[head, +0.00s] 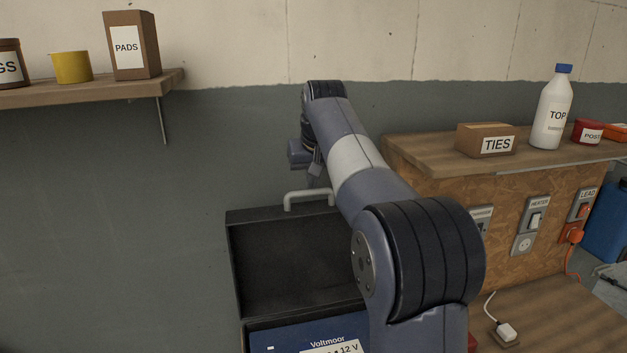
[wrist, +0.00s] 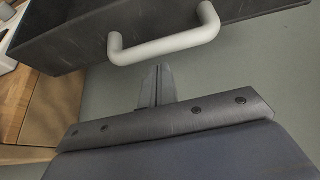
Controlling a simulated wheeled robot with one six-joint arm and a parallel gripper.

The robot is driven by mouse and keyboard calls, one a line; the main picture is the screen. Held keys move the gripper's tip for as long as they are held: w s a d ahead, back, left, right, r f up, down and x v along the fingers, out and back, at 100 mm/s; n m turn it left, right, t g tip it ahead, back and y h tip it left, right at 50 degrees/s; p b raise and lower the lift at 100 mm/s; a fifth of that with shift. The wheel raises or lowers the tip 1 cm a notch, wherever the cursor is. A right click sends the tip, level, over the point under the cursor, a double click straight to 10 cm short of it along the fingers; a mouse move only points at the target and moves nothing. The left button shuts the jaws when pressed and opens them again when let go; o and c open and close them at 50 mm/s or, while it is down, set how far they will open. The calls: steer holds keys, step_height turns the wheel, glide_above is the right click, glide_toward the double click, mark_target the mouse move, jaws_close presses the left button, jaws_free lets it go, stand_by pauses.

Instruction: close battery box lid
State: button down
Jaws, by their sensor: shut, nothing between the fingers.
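The black battery box lid (head: 290,265) stands open, tilted up toward the grey wall, in the head view. A pale grey handle (head: 308,196) sticks up from its top edge. Below the lid, a blue battery (head: 290,339) marked Voltmoor and 12 V sits in the box; the box's lower part is cut off by the frame. My gripper (head: 315,172) is beside the handle, partly hidden by my arm. In the wrist view my gripper (wrist: 157,75) is shut and empty, its fingertips just short of the handle (wrist: 165,48) with no clear contact. The dark lid (wrist: 75,38) lies beyond.
A wooden shelf (head: 100,91) with a PADS box (head: 131,45) is at upper left. At right, a wooden bench (head: 430,150) holds a TIES box (head: 485,140) and a white bottle (head: 552,108). Sockets line its front panel. The wall area left of the lid is clear.

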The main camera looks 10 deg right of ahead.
steer(key=shift+s, duration=0.55)
steer(key=shift+f, duration=0.1)
steer(key=shift+s+f+b, duration=0.1)
steer(key=shift+b, duration=0.45)
steer(key=shift+s+b, duration=0.15)
steer(key=shift+b, duration=0.3)
steer(key=shift+s+t+b, duration=0.3)
steer(key=shift+t+b, duration=0.1)
steer(key=shift+s+b, duration=0.1)
steer(key=shift+b, duration=0.3)
steer(key=shift+s+t+b, duration=0.2)
steer(key=shift+t+b, duration=0.1)
steer(key=shift+b, duration=0.1)
